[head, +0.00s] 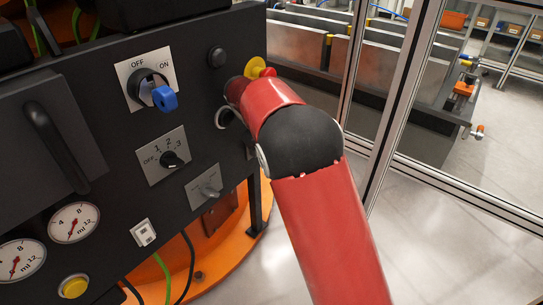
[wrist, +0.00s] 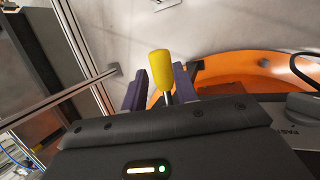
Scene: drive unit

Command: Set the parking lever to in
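A lever with a yellow knob (wrist: 160,66) on a thin metal stem shows in the wrist view. It stands between the two dark purple fingers of my gripper (wrist: 160,88). The fingers sit apart on either side of the knob, with a narrow gap visible; I see no clear grip on it. In the head view my red arm covers the right edge of the panel, hiding my gripper and the lever. A partly readable label (wrist: 301,137) lies at the right of the wrist view. The lever's in and out marks are not readable.
The dark panel (head: 105,125) carries a blue rotary switch (head: 164,98), a black selector knob (head: 171,159), a small toggle (head: 209,190) and gauges (head: 74,222). A yellow and red button (head: 258,69) sits close to my arm. An orange base (head: 230,240) lies below; a framed fence (head: 400,105) stands right.

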